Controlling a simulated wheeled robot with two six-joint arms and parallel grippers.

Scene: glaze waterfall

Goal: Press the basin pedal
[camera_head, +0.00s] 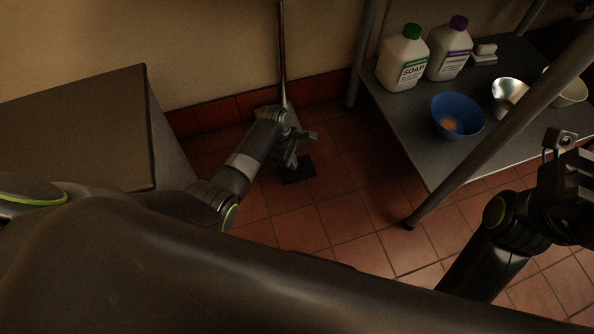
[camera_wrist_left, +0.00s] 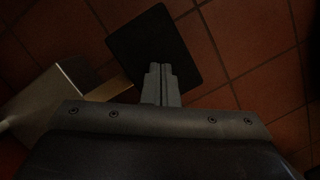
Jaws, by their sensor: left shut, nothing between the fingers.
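The basin pedal is a flat dark square plate (camera_head: 299,171) low over the tiled floor, beside the wall. It fills the upper middle of the left wrist view (camera_wrist_left: 145,38). A light bar joins it to a metal housing (camera_wrist_left: 48,108). My left gripper (camera_head: 290,158) reaches down over the pedal; its fingers are shut together and empty. In the left wrist view the fingertips (camera_wrist_left: 160,68) overlap the plate's near part. I cannot tell whether they touch it. My right gripper (camera_head: 570,165) is at the right edge, far from the pedal, and its jaws are unclear.
A thin upright pipe (camera_head: 282,50) stands behind my left gripper. A grey block-like surface (camera_head: 75,120) is at left. At right a metal shelf (camera_head: 400,125) holds two soap bottles (camera_head: 403,62), a blue bowl (camera_head: 457,115) and other bowls. Its leg (camera_head: 430,203) stands on the floor.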

